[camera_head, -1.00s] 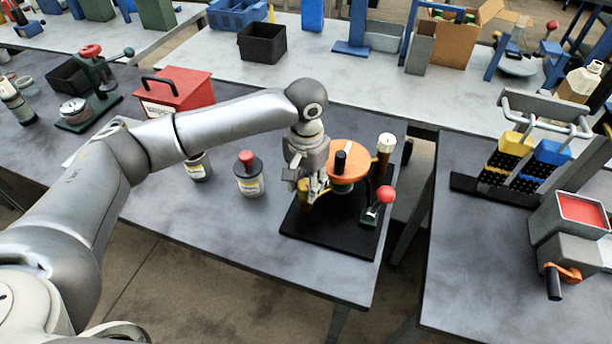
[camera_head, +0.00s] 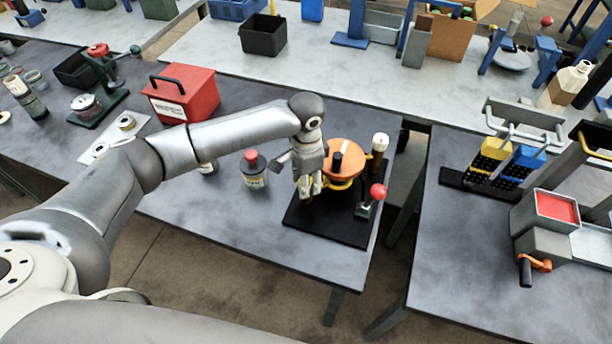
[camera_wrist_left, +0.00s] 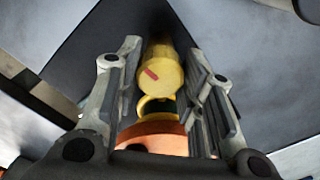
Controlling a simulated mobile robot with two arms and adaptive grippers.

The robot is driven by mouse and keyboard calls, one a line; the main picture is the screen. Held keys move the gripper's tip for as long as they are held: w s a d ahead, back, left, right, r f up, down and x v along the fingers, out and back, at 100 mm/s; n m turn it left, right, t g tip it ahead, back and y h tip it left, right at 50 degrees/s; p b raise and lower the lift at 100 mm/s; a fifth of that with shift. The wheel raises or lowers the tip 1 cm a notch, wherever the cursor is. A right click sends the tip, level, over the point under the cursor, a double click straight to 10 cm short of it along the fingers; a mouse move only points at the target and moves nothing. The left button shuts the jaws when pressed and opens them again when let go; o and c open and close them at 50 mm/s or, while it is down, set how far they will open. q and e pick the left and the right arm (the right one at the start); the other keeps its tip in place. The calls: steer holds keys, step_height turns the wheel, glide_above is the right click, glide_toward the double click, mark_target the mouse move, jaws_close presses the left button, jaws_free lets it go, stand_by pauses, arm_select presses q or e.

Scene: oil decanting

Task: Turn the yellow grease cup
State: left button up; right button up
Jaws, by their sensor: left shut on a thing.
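The yellow grease cup (camera_wrist_left: 162,72) is a yellow cylinder with a red mark on its end face, seen in the left wrist view. It lies between the two fingers of my left gripper (camera_wrist_left: 165,95), which is shut on it. In the head view my left gripper (camera_head: 309,190) points down at the left side of the device with the orange disc (camera_head: 347,158), and it mostly hides the cup. The device stands on a black base plate (camera_head: 335,229). My right gripper is not in view.
A red-knobbed lever (camera_head: 376,192) and a cream-topped post (camera_head: 379,143) stand right of the disc. A red-capped jar (camera_head: 253,172) stands left of the gripper. A red toolbox (camera_head: 183,95) is farther left. The table front is clear.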

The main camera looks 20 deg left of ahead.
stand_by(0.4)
arm_select(q)
steer(key=o, duration=1)
steer(key=shift+o, duration=0.2)
step_height(320, 180, up, 12)
